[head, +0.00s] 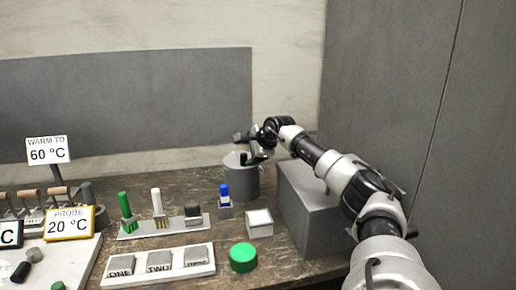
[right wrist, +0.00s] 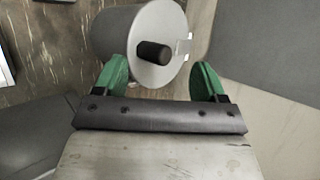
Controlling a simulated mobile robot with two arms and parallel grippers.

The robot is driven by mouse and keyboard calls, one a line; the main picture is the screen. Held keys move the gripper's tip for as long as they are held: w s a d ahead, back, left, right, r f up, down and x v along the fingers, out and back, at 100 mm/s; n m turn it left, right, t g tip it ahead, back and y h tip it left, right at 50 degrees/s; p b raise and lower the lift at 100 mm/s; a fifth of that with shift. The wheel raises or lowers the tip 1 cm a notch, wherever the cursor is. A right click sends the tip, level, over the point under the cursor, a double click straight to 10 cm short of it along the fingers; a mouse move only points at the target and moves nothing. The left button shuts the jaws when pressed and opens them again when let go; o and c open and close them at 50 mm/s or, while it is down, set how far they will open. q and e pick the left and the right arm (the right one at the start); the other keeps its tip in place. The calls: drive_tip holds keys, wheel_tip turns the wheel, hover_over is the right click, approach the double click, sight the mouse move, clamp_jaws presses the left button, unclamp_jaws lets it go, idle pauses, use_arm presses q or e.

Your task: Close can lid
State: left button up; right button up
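The can (head: 245,183) is a grey cylinder standing at the back of the bench, left of a grey box. Its lid, a light grey disc (right wrist: 166,75) with a black knob (right wrist: 154,52), shows in the right wrist view over the can's end, with a small pale tab at its edge. I cannot tell whether the lid sits fully flush. My right gripper (right wrist: 161,78) is open, its green fingers apart on either side of the lid's near edge, with nothing held. In the head view my right gripper (head: 250,150) is at the can's top. My left gripper is not in view.
The grey box (head: 305,215) stands right of the can, under my right arm. In front are a blue-topped item (head: 224,196), a white open box (head: 259,224), a green round button (head: 243,258) and a rack with several upright pieces (head: 140,231). A grey panel stands behind.

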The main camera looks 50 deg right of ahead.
drive_tip(key=b+v, duration=0.1)
drive_tip(key=v, duration=0.5)
drive_tip(key=shift+s, duration=0.2)
drive_tip(key=shift+a, duration=0.15)
